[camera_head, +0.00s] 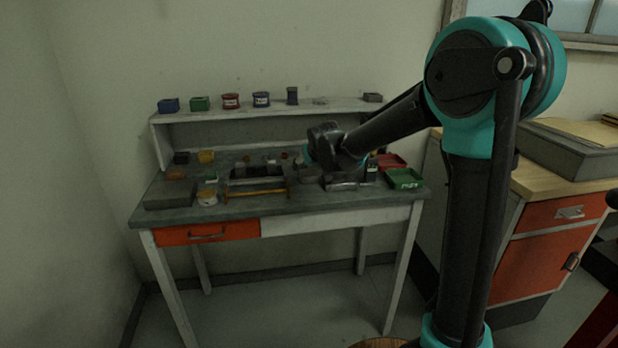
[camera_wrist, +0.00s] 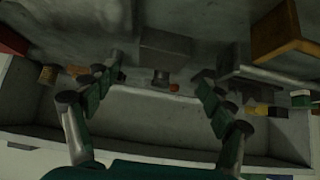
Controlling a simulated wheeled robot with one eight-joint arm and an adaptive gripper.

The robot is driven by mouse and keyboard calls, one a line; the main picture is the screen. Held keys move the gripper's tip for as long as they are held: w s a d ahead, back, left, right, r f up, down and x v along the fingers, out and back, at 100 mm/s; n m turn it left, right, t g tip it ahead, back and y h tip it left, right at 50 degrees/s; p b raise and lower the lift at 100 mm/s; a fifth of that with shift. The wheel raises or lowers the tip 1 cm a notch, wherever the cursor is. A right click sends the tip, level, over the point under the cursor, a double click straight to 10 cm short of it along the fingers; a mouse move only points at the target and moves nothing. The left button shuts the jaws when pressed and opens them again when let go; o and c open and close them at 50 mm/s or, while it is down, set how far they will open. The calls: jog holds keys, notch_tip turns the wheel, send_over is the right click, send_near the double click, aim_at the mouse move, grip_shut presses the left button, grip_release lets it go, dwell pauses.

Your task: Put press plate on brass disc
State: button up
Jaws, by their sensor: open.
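My gripper (camera_wrist: 160,74) is open in the wrist view, its two jointed fingers spread wide with nothing held between them. A grey block (camera_wrist: 166,43) shows between and beyond the fingertips, with a dark round piece (camera_wrist: 161,78) and a small orange piece (camera_wrist: 174,87) near it. I cannot tell whether any of these is the press plate. I cannot pick out the brass disc with certainty. In the head view, my wrist is over the right-middle of the workbench (camera_head: 225,218) and hides part of its top; the fingers are not clear there.
A raised shelf (camera_head: 230,113) with several small containers runs along the back. A grey slab (camera_head: 170,194), a white tub (camera_head: 207,197) and a wooden-handled tool (camera_head: 255,192) lie toward the front. A green tray (camera_head: 404,179) and red tray (camera_head: 389,161) stand right. The bench is crowded.

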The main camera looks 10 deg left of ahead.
aim_at(309, 172)
jog(key=shift+x, duration=2.65)
jog(key=shift+s+a, duration=0.1)
jog(key=shift+c, duration=0.3)
grip_shut()
